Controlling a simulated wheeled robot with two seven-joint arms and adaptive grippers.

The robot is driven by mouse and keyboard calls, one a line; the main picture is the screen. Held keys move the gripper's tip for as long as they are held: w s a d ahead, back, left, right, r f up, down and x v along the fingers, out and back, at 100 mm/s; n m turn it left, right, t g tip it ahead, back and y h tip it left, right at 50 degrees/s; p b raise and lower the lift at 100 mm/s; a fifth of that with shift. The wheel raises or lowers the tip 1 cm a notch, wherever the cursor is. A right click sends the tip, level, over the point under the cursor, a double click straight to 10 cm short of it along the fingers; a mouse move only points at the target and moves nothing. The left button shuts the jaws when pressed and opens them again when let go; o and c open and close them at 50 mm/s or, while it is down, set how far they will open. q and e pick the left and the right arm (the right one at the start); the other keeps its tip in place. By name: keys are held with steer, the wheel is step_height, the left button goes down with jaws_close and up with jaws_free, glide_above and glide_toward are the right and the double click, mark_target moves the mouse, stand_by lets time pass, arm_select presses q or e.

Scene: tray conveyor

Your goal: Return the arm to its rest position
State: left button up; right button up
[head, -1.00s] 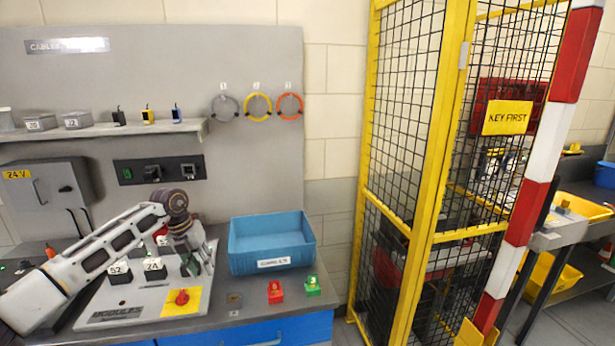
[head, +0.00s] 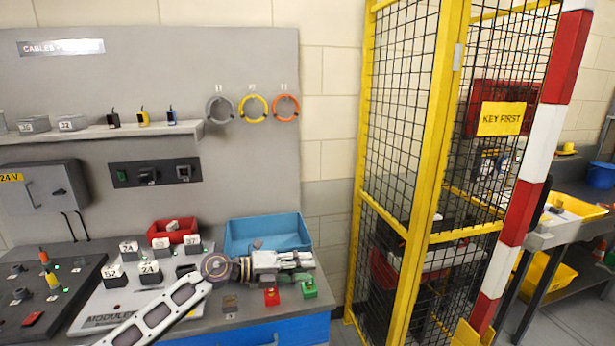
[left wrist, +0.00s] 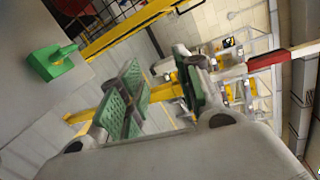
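My left arm comes in from the bottom left of the head view. My left gripper (head: 304,267) points right, in front of the blue bin (head: 268,234) and above the red and green blocks at the bench edge. In the left wrist view its two green-padded fingers (left wrist: 160,95) stand apart with nothing between them. The floor and yellow fence frame show beyond the fingers. My right gripper is not in the head view.
A modules board (head: 110,304) with numbered blocks lies left of the gripper. A red block (head: 271,297) and a green block (head: 309,288) sit below it; the green block also shows in the left wrist view (left wrist: 50,63). A yellow mesh fence (head: 432,200) stands to the right.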

arm_select(q)
step_height(320, 180, up, 6)
steer(key=a+n+t+y, duration=0.1)
steer(key=a+n+t, duration=0.1)
steer(key=n+t, duration=1)
steer(key=s+a+f+n+y, duration=0.4)
steer(key=a+f+n+y, duration=0.6)
steer(key=a+n+y, duration=0.4)
steer(key=s+a+f+n+g, duration=0.4)
steer(key=s+f+n+g, duration=0.15)
steer(key=s+f, duration=0.5)
steer(key=s+f+n+g, duration=0.1)
steer(key=s+f+g, duration=0.3)
steer(key=s, duration=0.4)
steer(key=s+f+g, duration=0.4)
steer(key=s, duration=0.5)
step_height(320, 180, down, 32)
steer(key=s+g, duration=0.1)
steer(key=s, duration=0.2)
steer(key=s+a+f, duration=0.2)
steer(key=s+f, duration=0.8)
steer(key=s, duration=0.1)
steer(key=s+a+f+g, duration=0.1)
steer(key=s+a+f, duration=0.1)
steer(key=s+f, duration=0.8)
steer(key=shift+s+a, duration=0.4)
